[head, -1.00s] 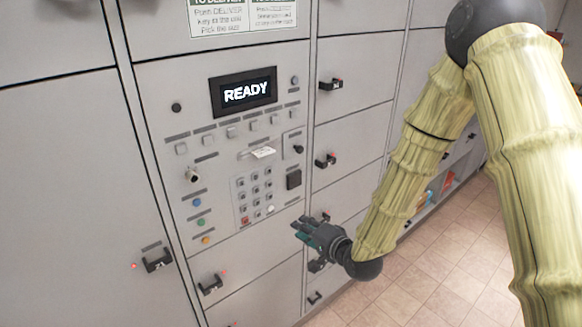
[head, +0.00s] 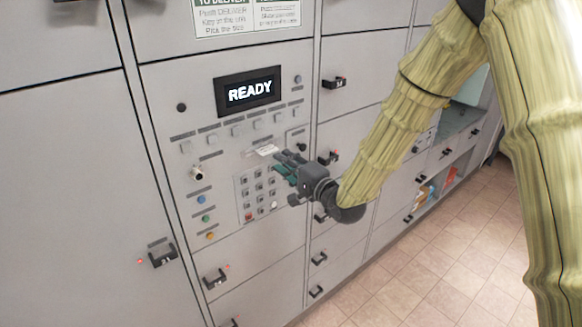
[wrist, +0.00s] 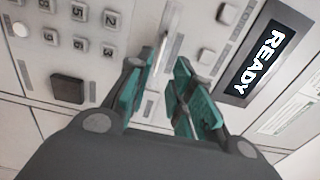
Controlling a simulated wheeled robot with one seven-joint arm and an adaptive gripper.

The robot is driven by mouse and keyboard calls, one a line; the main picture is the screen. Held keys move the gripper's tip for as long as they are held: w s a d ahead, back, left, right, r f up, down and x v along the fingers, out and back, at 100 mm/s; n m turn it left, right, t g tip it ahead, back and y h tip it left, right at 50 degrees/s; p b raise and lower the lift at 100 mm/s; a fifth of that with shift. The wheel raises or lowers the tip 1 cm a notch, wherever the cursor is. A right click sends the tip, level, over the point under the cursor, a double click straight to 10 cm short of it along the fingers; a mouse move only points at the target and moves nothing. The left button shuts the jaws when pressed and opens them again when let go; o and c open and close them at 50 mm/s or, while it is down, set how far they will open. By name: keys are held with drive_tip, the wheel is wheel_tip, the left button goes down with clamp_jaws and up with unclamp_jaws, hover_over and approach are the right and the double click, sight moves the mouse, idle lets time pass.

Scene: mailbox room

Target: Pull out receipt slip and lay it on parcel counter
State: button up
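The receipt slip (head: 266,150) is a small white paper sticking out of a slot in the locker's control panel, below the READY screen. In the wrist view a thin pale strip (wrist: 168,38), which looks like the slip seen nearly edge-on, lies ahead of the gap between my fingers. My gripper (head: 283,164) is just below and right of the slip in the head view. In the wrist view its green-padded fingers (wrist: 162,88) are apart, with nothing clearly held between them. A grey-green counter surface (head: 458,120) shows in a recess at the far right, partly behind my arm.
The READY screen (head: 248,92) is above the slot, and the keypad (head: 258,192) is below it. Black locker handles (head: 334,83) stick out to the right of the panel. The tiled floor (head: 440,255) is clear at the lower right.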

sight(270, 152)
drive_tip(key=shift+x, duration=3.95)
clamp_jaws()
drive_tip(key=shift+s, duration=0.1)
drive_tip(key=v, duration=0.9)
drive_tip(key=shift+b, duration=0.3)
